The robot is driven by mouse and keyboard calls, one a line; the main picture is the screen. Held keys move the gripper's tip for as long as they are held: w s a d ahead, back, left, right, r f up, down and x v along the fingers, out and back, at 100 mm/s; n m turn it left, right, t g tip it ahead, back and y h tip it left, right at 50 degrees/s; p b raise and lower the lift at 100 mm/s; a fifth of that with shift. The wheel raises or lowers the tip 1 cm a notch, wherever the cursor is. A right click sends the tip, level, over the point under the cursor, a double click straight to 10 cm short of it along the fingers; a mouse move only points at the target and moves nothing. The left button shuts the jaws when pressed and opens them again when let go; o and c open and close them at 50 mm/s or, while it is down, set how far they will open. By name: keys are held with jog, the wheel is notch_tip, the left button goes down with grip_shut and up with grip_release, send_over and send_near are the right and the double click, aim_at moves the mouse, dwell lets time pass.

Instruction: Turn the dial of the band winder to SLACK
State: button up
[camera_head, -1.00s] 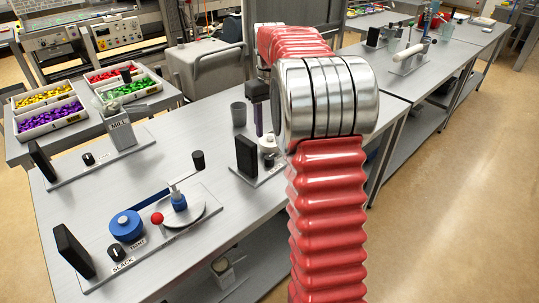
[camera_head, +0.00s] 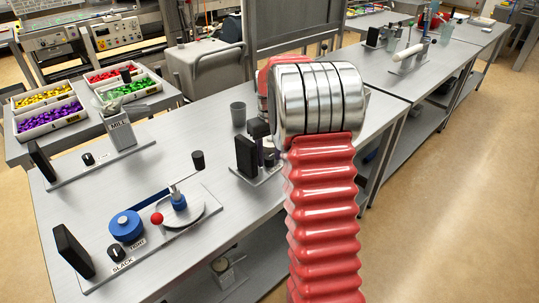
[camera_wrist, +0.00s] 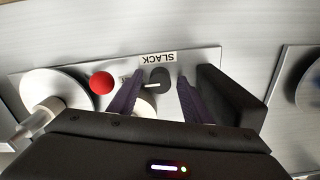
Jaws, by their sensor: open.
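In the wrist view a black round dial (camera_wrist: 160,79) with a pale pointer line sits on a grey base plate (camera_wrist: 205,60). The line points left, while the SLACK label (camera_wrist: 158,57) lies above the dial in the picture. My gripper (camera_wrist: 160,76) is open, with one purple finger on each side of the dial; contact is not clear. A red ball (camera_wrist: 102,82) and a pale disc (camera_wrist: 55,92) belong to the same device. In the head view my arm hides much of this device; its black block (camera_head: 246,156) shows.
Another winder, with a blue drum (camera_head: 126,226), its own dial (camera_head: 116,252) and SLACK and TIGHT labels, stands at the front left. A black block (camera_wrist: 230,97) rises right beside my right finger. A grey cup (camera_head: 238,114) stands behind.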

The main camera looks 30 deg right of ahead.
jog(key=c, duration=1)
jog(key=shift+c, duration=0.2)
jog(key=shift+m, duration=0.3)
jog(key=m, duration=0.8)
jog(key=shift+m, duration=0.3)
jog(key=m, duration=0.4)
jog(key=shift+m, duration=2.4)
